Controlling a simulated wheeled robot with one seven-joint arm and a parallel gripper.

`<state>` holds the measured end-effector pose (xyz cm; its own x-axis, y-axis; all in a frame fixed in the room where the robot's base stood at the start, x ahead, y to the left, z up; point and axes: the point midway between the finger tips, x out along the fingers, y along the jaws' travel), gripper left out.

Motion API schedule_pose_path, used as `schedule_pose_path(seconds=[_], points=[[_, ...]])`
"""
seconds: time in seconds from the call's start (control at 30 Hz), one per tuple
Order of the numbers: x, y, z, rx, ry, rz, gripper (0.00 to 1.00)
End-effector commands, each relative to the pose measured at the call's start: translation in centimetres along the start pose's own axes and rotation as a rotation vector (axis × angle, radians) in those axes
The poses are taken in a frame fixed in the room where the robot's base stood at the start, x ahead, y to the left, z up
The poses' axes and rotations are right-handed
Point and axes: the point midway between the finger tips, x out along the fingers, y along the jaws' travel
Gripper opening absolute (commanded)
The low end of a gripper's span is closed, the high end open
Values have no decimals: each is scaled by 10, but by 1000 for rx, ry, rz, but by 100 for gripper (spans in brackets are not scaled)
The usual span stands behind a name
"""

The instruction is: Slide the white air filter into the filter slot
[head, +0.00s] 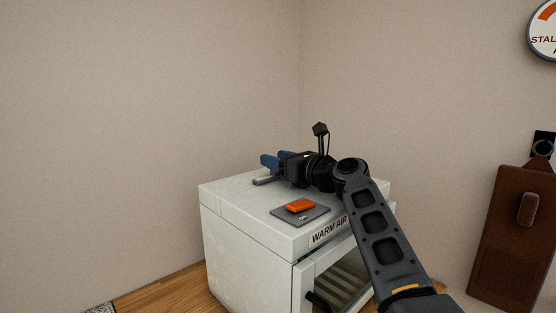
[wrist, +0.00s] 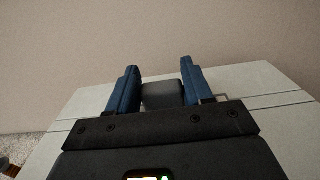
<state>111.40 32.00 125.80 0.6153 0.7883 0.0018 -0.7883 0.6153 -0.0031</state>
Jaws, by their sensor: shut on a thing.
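My gripper (head: 272,163), with blue fingers, is low over the back of the top of the white WARM AIR cabinet (head: 240,255). In the wrist view my gripper (wrist: 160,82) has its fingers on either side of a dark grey block (wrist: 162,94) and is shut on it. A grey piece (head: 265,181) shows just below the fingers in the head view. No white filter body can be made out. A thin outline (wrist: 230,97) on the cabinet top, by the right finger, may be the slot's edge; my gripper hides most of it.
An orange block (head: 300,205) sits on a grey plate (head: 313,217) on the cabinet top, in front of my gripper. The cabinet's glazed front door (head: 335,285) has a dark handle. The cabinet stands on a wooden surface (head: 160,295) near the wall corner.

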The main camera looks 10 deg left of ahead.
Motion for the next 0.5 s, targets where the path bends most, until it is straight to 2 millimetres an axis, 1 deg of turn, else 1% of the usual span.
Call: schedule_pose_path(seconds=[0.03,0.27,0.3,0.5], points=[[0,1,-4,3,4,1,14],[0,1,-6,4,6,1,14],[0,1,-6,4,6,1,51],[0,1,-8,5,7,1,70]])
